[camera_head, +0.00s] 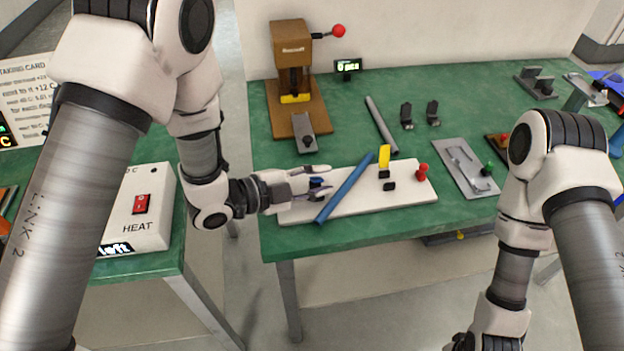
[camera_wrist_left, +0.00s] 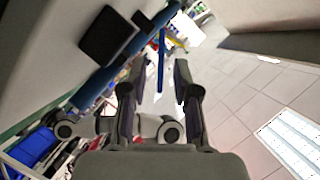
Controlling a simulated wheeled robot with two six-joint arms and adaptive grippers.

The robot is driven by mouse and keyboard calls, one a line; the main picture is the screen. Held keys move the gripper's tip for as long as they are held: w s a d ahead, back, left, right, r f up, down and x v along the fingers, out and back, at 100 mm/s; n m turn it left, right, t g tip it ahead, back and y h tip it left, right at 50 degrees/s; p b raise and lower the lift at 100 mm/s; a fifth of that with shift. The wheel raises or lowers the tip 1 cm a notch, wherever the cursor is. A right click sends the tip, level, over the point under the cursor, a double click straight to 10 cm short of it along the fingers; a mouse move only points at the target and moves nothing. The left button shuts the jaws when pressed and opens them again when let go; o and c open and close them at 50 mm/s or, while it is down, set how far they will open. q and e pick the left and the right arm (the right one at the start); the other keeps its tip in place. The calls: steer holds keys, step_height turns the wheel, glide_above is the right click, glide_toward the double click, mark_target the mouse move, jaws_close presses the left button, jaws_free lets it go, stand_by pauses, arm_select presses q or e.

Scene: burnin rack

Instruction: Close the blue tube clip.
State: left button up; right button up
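The blue tube clip (camera_head: 317,182) shows as a small blue piece with a dark part, on the left half of a white board (camera_head: 410,190). My left gripper (camera_head: 327,179) is open, with one finger on each side of the clip. In the left wrist view a thin blue bar (camera_wrist_left: 161,62), which looks like the clip's lever, stands between the spread fingertips (camera_wrist_left: 161,78). I cannot tell whether a finger touches it. A blue tube (camera_head: 344,190) lies slantwise across the board beside the gripper. My right gripper is out of view; only its arm shows.
A yellow clip lever (camera_head: 384,157) stands up right of the tube, with a red knob (camera_head: 422,171) beyond it. A brown press (camera_head: 293,75), a grey rod (camera_head: 381,125) and a grey plate (camera_head: 462,172) are around the board. A heater box (camera_head: 140,215) stands left.

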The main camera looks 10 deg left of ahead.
arm_select(q)
steer(key=v, duration=1.2)
steer(key=shift+f, duration=0.1)
